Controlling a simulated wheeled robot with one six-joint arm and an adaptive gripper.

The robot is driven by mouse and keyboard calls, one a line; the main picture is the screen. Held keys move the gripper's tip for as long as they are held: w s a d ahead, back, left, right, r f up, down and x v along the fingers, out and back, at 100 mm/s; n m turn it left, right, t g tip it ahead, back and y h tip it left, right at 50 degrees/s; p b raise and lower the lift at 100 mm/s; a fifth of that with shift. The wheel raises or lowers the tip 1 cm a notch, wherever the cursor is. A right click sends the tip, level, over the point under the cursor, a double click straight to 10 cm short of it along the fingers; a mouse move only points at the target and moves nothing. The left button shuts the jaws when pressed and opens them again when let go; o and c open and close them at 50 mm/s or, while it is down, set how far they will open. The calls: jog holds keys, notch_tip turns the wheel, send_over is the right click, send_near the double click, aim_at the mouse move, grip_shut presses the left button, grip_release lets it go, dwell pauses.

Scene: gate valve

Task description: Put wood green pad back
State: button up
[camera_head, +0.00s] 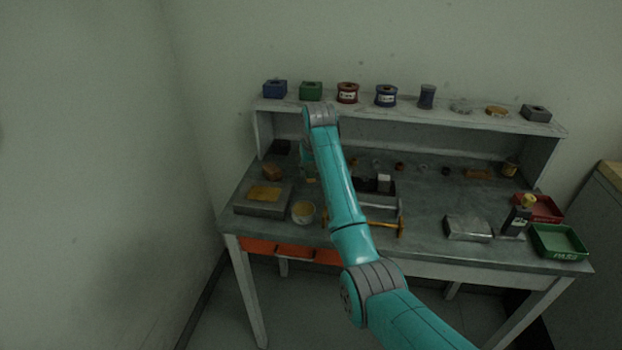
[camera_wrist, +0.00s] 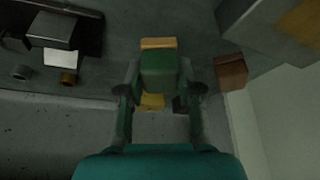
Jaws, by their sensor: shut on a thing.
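The wood green pad (camera_wrist: 165,72) is a green block with tan wood showing at its far and near edges. It sits between the two fingers of my gripper (camera_wrist: 163,92) in the wrist view, and the gripper is shut on it. In the head view my gripper is above the left part of the bench and mostly hidden by my arm. Only a small light patch of the pad shows there. I cannot tell whether the pad touches the bench top.
A brown block (camera_head: 272,173), a grey slab with a yellow top (camera_head: 264,207) and a round tin (camera_head: 303,212) are nearby. The back shelf (camera_head: 410,113) holds several boxes and spools. Red and green trays (camera_head: 559,242) sit far right.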

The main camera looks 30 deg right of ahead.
aim_at(311, 178)
jog(key=shift+f, duration=1.65)
jog(key=shift+f, duration=0.1)
jog(key=o, duration=1)
jog(key=v, duration=1.2)
jog(key=shift+s, duration=0.1)
jog(key=shift+a, duration=0.1)
